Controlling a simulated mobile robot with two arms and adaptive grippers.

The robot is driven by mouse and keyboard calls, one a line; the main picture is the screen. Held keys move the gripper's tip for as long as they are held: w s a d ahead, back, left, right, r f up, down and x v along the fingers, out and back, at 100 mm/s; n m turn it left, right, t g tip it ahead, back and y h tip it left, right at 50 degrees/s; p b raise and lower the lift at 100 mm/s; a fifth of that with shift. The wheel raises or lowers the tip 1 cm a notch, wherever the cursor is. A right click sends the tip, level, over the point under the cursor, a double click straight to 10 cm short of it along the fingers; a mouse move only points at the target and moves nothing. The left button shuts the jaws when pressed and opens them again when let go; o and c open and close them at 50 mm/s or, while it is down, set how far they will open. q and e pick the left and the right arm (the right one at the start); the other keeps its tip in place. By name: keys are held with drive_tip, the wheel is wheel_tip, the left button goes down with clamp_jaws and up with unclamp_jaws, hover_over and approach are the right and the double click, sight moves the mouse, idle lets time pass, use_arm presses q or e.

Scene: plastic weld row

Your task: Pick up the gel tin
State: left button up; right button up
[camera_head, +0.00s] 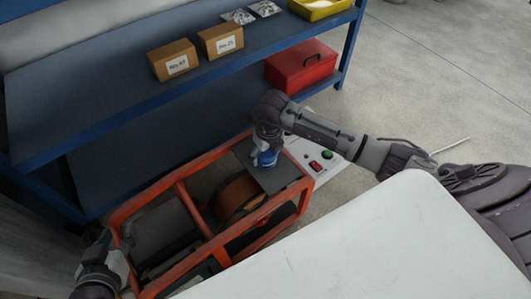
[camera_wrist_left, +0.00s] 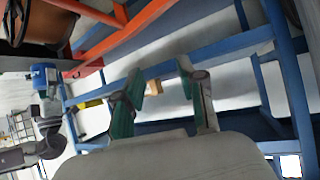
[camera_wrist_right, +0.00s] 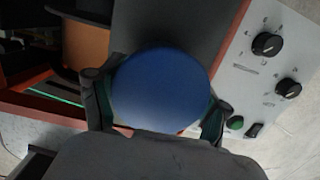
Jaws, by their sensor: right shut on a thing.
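The gel tin (camera_head: 266,159) is a small blue round tin over the dark top plate of the orange-framed machine in the head view. In the right wrist view the blue tin (camera_wrist_right: 163,88) fills the space between the fingers. My right gripper (camera_head: 266,150) is shut on it, with a finger on each side (camera_wrist_right: 158,100). I cannot tell whether the tin still touches the plate. My left gripper (camera_head: 100,262) is at the lower left, by the machine's left end. In the left wrist view its fingers (camera_wrist_left: 165,100) are apart with nothing between them.
The orange-framed machine (camera_head: 182,200) holds a copper-coloured coil (camera_head: 238,195); its white control panel (camera_head: 318,160) has knobs and switches. A blue shelf (camera_head: 110,110) behind carries two cardboard boxes (camera_head: 172,60), a yellow tray (camera_head: 320,8) and a red toolbox (camera_head: 301,66). Floor at the right is open.

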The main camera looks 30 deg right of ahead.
drive_tip(key=shift+c, duration=1.1)
drive_tip(key=shift+r, duration=0.15)
drive_tip(key=shift+r, duration=0.25)
wheel_tip(320, 180, up, 3)
drive_tip(key=shift+w+r+p, duration=0.1)
drive_tip(key=shift+p, duration=0.65)
drive_tip(key=shift+w+d+r, duration=0.25)
drive_tip(key=shift+d+r, duration=0.3)
drive_tip(key=shift+d, duration=0.15)
use_arm(q)
drive_tip(key=s+a+f+g+y, duration=0.1)
drive_tip(key=s+a+f+g, duration=0.1)
drive_tip(key=s, duration=0.4)
drive_tip(key=s+a+f+g+y+p, duration=0.1)
drive_tip(key=s+a+f+g, duration=0.1)
drive_tip(key=s+g, duration=0.3)
drive_tip(key=shift+s+f, duration=0.35)
drive_tip(key=shift+f, duration=0.4)
use_arm(e)
drive_tip(key=w+d+r, duration=0.1)
drive_tip(key=d+r, duration=0.1)
drive_tip(key=d, duration=0.1)
drive_tip(key=w+d+r, duration=0.2)
drive_tip(key=d, duration=0.1)
drive_tip(key=w+d+r, duration=0.1)
drive_tip(key=d+r, duration=0.1)
drive_tip(key=d, duration=0.1)
drive_tip(key=shift+w+d, duration=0.1)
drive_tip(key=shift+w, duration=0.05)
